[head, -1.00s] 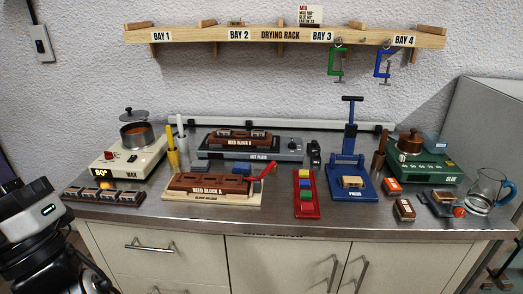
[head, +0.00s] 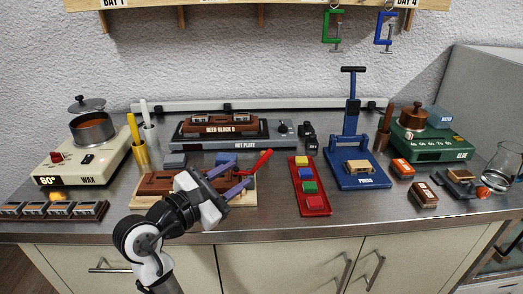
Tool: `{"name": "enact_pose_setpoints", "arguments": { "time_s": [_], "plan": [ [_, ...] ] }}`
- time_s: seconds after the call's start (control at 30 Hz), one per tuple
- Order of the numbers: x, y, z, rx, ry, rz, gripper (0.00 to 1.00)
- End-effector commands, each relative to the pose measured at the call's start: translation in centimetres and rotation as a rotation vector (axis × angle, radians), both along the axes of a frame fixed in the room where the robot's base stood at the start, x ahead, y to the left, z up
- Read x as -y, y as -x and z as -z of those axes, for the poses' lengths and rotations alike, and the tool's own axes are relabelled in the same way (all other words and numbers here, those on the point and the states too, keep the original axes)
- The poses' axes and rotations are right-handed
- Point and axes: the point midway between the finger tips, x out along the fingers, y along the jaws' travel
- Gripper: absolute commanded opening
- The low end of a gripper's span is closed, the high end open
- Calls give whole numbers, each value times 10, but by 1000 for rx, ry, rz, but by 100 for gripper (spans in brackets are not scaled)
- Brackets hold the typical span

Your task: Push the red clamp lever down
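The red clamp lever (head: 262,161) slants up to the right from the right end of the wooden block holder (head: 248,199) on the bench. The brown reed block A (head: 153,183) lies in that holder, largely hidden behind my arm. My gripper (head: 239,175) reaches over the holder from the front. Its two purple fingers are spread apart and point right, toward the lever's lower end. I see nothing held between them. I cannot tell whether a fingertip touches the lever.
A hot plate (head: 226,146) with reed block B stands behind. A red tray (head: 318,202) of coloured blocks lies to the right, then the blue press (head: 358,180). The wax heater (head: 70,165) and candle-like sticks (head: 138,145) stand left. Bare steel bench shows at the front.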

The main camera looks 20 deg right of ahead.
Motion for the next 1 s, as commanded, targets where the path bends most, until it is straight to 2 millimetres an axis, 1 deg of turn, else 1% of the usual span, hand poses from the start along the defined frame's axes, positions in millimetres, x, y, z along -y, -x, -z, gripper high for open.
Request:
{"name": "enact_pose_setpoints", "arguments": {
  "time_s": [0.17, 0.4, 0.6, 0.7, 0.8, 1.0],
  "plan": [
    [24, -12, -1, 1, 0, 2, 35],
    [69, -38, -2, 2, 0, 0, 35],
    [99, -56, -2, 3, 0, -3, 35],
    [108, -62, -2, 4, -1, -3, 35],
    [113, -65, -2, 5, 0, -5, 35],
    [115, -66, -1, 5, 0, -7, 35]
  ]
}}
